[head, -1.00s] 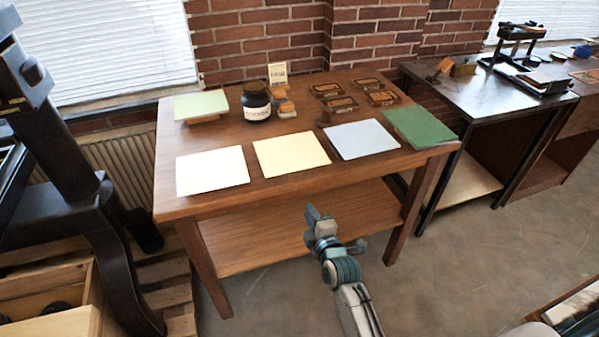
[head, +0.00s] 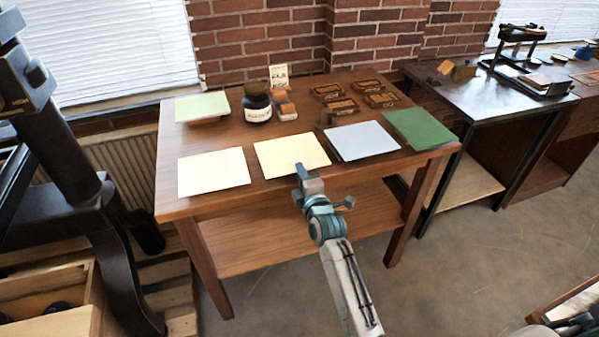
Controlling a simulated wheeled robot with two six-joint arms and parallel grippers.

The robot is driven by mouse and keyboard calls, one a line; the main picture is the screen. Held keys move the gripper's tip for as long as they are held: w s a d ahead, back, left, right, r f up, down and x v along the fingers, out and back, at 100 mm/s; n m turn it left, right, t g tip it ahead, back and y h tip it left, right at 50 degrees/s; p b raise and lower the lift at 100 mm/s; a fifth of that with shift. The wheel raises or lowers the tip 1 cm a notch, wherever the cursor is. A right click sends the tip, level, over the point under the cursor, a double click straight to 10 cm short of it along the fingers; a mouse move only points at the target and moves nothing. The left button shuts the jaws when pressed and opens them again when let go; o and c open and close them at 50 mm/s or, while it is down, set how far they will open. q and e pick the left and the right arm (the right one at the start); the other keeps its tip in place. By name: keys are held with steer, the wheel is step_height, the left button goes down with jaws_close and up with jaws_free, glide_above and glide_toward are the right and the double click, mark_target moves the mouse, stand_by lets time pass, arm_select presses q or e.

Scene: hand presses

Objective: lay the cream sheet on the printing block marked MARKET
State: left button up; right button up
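The cream sheet (head: 285,152) lies flat near the front edge of the wooden table, between a white sheet (head: 213,172) and a blue-grey sheet (head: 362,140). Several brown printing blocks (head: 342,107) stand behind the blue-grey sheet; their lettering is too small to read, so I cannot tell which is marked MARKET. My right gripper (head: 303,180) is at the table's front edge, just in front of the cream sheet in the picture, with its tip overlapping the sheet's near edge. It appears to hold nothing; its finger gap does not show clearly. My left gripper is out of view.
A green sheet (head: 421,128) lies at the table's right. A pale green sheet (head: 202,105) rests on a raised support at back left, beside a dark jar (head: 257,103) and a small stamp (head: 286,108). A black press (head: 70,150) stands left; another table (head: 480,95) stands right.

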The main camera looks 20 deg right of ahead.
steer(key=shift+w, duration=0.5)
steer(key=shift+c, duration=0.6)
jaws_close()
steer(key=shift+r, duration=0.15)
step_height(320, 180, up, 3)
steer(key=shift+s+f+p, duration=0.1)
steer(key=shift+p, duration=1.1)
